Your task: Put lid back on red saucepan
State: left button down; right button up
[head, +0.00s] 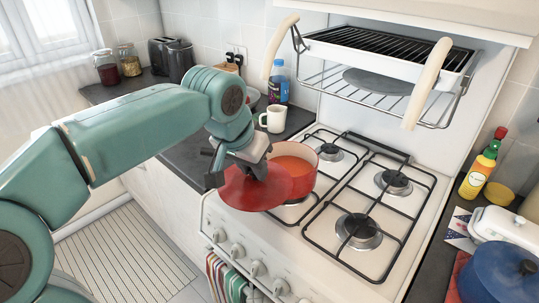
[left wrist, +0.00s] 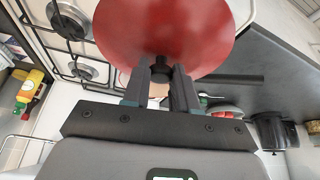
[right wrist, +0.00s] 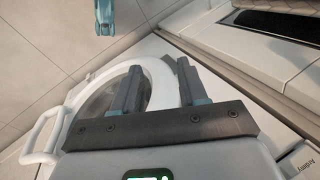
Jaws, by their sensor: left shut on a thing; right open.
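My left gripper (head: 258,172) is shut on the lid's knob. In the left wrist view, the fingers (left wrist: 161,72) close around the dark knob, and the lid (left wrist: 165,28) fills the top middle. My right gripper (right wrist: 159,85) shows only in the right wrist view. It is open and empty, in front of a white round-doored washer (right wrist: 112,95).
A white mug (head: 274,119) and blue-labelled bottle (head: 279,82) stand behind the pan. A blue pot (head: 500,272) is at far right.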

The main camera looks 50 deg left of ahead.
pick_arm(q)
jog(key=shift+s+d, duration=0.2)
jog(key=shift+s, duration=0.45)
jog(key=shift+s+r, duration=0.15)
jog(key=shift+s, duration=0.05)
jog(key=w+a+r+n+y+p, duration=0.1)
jog(key=w+a+r+n+p, duration=0.1)
jog(key=w+p, duration=0.6)
jog(key=w+a+r+n+g+y+p, duration=0.1)
jog(key=w+a+r+n+p, duration=0.2)
jog(key=w+p, duration=0.6)
jog(key=shift+r+n+p, duration=0.3)
jog(key=shift+r+n, duration=0.1)
jog(key=shift+n, duration=0.1)
